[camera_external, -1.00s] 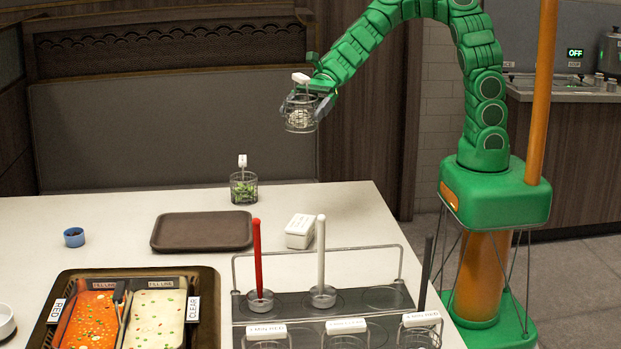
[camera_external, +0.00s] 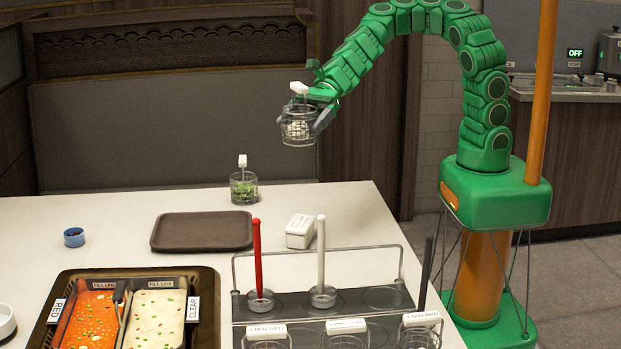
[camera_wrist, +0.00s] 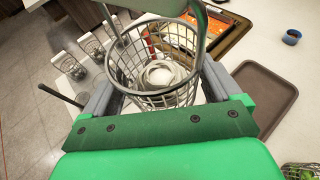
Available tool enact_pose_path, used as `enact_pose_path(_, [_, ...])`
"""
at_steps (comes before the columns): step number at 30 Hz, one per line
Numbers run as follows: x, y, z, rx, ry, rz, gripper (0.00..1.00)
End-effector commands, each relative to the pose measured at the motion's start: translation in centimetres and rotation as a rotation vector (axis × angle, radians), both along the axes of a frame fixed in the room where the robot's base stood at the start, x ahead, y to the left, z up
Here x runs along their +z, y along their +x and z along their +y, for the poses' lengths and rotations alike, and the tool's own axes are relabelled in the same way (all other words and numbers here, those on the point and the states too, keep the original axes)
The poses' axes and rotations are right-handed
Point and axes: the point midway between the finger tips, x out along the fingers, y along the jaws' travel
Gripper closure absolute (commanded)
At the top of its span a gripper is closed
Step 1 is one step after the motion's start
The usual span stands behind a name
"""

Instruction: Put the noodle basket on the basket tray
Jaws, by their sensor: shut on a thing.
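My gripper (camera_external: 312,120) is shut on the noodle basket (camera_external: 297,131), a small wire basket with pale contents and a white tag on top. It holds the basket in the air, well above the table's far side. In the wrist view the wire basket (camera_wrist: 128,72) sits between the grey fingers, with a round white mass inside it. The basket tray appears to be the empty dark brown tray (camera_external: 202,231) on the table, lower and to the left of my gripper. The tray also shows at the right of the wrist view (camera_wrist: 262,92).
A basket of greens (camera_external: 243,188) stands behind the tray. A white lidded box (camera_external: 300,231) is to its right and a blue cup (camera_external: 74,238) to its left. A divided pot of red and clear soup and a rack with ladles fill the front.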

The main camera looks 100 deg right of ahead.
Motion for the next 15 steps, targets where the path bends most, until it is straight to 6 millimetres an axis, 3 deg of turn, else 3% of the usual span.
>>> enact_pose_path(11, [0.1,0.1,1.3,-0.006,-0.002,-0.003,0.51])
enact_pose_path(15, [0.2,0.0,2.9,-0.012,-0.003,-0.004,0.51])
